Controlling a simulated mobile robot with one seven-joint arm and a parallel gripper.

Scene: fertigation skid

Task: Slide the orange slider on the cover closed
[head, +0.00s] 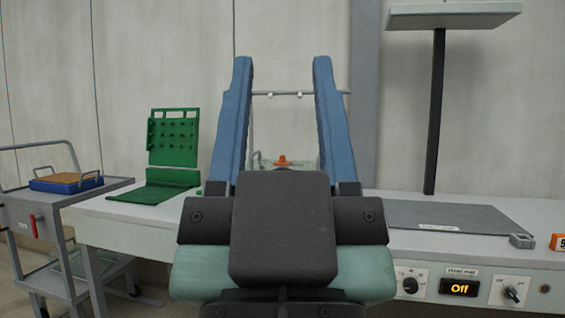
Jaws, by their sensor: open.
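The orange slider (282,160) is small and sits between my gripper's fingers in the picture, on a pale green surface (300,166) that may be the cover. Most of that surface is hidden behind the dark body of my gripper, so I cannot tell how far along its track the slider sits. My gripper (282,62) is open, with two long blue fingers pointing up and away and nothing visible held between them. The slider appears beyond the finger bases, and I see no contact with it.
A green hinged panel (173,139) stands open on the bench at left. A trolley (97,191) carries a blue tray (66,187) further left. At right are a grey mat (470,218), a dark post (434,120) and a front control panel with an "Off" display (460,288).

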